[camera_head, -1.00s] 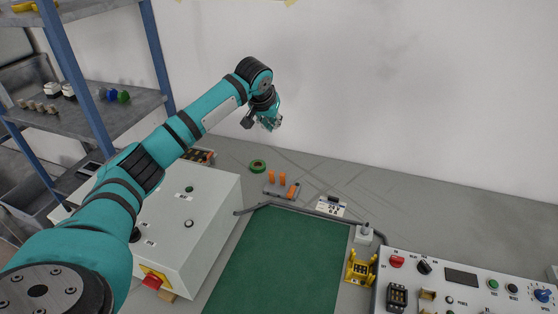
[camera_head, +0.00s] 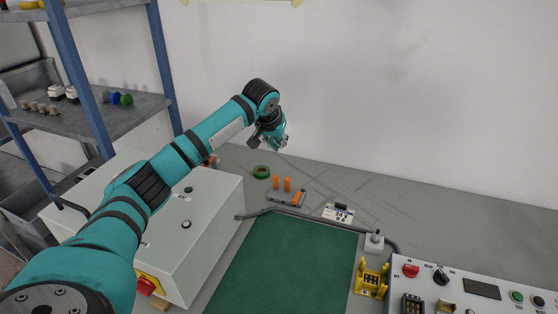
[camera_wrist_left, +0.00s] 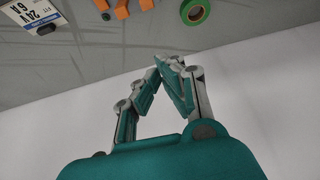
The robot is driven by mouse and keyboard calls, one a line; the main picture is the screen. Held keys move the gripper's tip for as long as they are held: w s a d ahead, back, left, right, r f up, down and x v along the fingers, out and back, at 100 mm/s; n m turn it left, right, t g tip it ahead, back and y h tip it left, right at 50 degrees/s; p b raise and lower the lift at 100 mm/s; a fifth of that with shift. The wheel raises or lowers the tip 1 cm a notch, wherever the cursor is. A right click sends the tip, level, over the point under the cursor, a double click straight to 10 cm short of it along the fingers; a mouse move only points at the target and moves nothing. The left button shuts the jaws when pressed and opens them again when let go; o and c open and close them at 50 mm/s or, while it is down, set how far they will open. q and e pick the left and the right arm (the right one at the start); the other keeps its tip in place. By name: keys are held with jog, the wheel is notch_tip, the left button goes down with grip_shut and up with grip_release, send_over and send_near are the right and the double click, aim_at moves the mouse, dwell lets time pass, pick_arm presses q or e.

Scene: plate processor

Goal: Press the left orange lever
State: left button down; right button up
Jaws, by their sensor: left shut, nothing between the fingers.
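Several orange levers stand on a small grey base (camera_head: 284,199) behind the green mat. The left orange lever (camera_head: 276,183) and the one beside it are upright; the right one (camera_head: 297,198) is tilted or lower. In the left wrist view, orange levers (camera_wrist_left: 121,9) show at the top edge, partly cut off. My left gripper (camera_head: 278,145) is shut and empty, raised above and behind the levers, apart from them. Its fingertips meet in the left wrist view (camera_wrist_left: 168,66). My right gripper is not in view.
A green tape roll (camera_head: 262,172) lies left of the lever base. A 24V label plate (camera_head: 338,213) is to its right. A white box (camera_head: 195,235) stands at left, a control panel (camera_head: 465,280) at right. The green mat (camera_head: 285,265) is clear.

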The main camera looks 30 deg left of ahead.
aim_at(276, 182)
pick_arm(q)
jog(key=shift+w+a+f+p, duration=0.1)
jog(key=shift+w+f+p, duration=0.25)
jog(key=shift+f, duration=1.1)
jog(key=shift+w+a+f+p, duration=0.1)
jog(key=shift+w+f+p, duration=0.25)
jog(key=shift+f, duration=1.15)
jog(key=shift+w+a+f+p, duration=0.15)
jog(key=shift+f+p, duration=0.25)
jog(key=shift+f, duration=1.05)
jog(key=shift+s+d+f, duration=0.2)
jog(key=shift+s+d, duration=0.05)
jog(key=shift+s, duration=0.1)
jog(key=shift+a+f, duration=0.1)
jog(key=shift+a, duration=0.05)
